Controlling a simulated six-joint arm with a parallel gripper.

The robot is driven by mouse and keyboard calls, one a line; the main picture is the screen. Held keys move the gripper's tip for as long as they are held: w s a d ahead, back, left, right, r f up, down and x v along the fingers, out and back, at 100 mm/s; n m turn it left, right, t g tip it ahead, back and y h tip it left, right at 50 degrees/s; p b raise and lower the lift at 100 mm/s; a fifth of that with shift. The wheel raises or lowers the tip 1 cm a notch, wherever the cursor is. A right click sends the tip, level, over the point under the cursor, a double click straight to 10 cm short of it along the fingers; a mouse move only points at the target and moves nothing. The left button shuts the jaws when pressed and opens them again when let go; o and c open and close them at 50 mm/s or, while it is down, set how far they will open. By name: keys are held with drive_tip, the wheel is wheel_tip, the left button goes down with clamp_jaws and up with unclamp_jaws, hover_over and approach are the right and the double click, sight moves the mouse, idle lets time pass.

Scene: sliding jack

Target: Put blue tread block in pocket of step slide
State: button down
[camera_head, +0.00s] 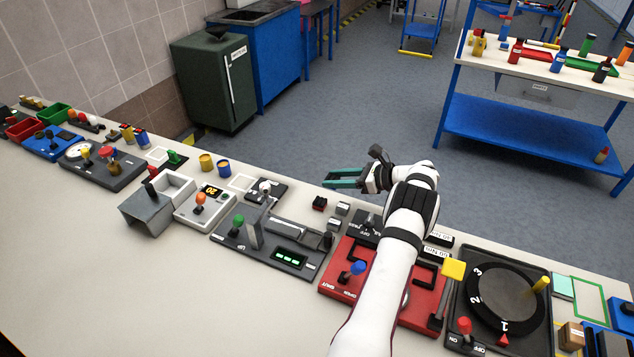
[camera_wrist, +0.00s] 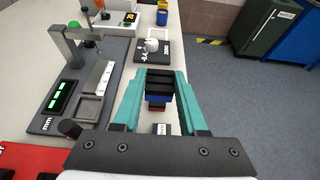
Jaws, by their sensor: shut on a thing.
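My gripper (camera_wrist: 160,78) has teal fingers and is shut on the blue tread block (camera_wrist: 157,98), which has a ridged black top and a blue face. In the head view, my gripper (camera_head: 343,178) is above the far edge of the bench, and the block cannot be made out between the fingers. What looks like the step slide (camera_wrist: 104,76) is a grey bar on a dark base, left of my gripper in the wrist view. A square, empty-looking pocket (camera_wrist: 88,109) is at its near end. The slide also shows in the head view (camera_head: 296,232).
A red-and-black block (camera_head: 319,203) and small grey blocks (camera_head: 342,208) stand on the bench below my gripper. An upright post (camera_wrist: 66,48) and a green display (camera_wrist: 61,97) flank the slide. A red panel (camera_head: 345,280) lies beside it, under my arm.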

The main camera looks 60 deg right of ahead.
drive_tip(key=s+a+r, duration=0.3)
drive_tip(key=s+a, duration=0.8)
drive_tip(key=a, duration=0.2)
hover_over(315, 240)
wheel_tip(315, 240, down, 7)
drive_tip(key=shift+s+r, duration=0.1)
wheel_tip(315, 240, down, 4)
drive_tip(key=shift+f, duration=0.15)
drive_tip(key=shift+f, duration=0.15)
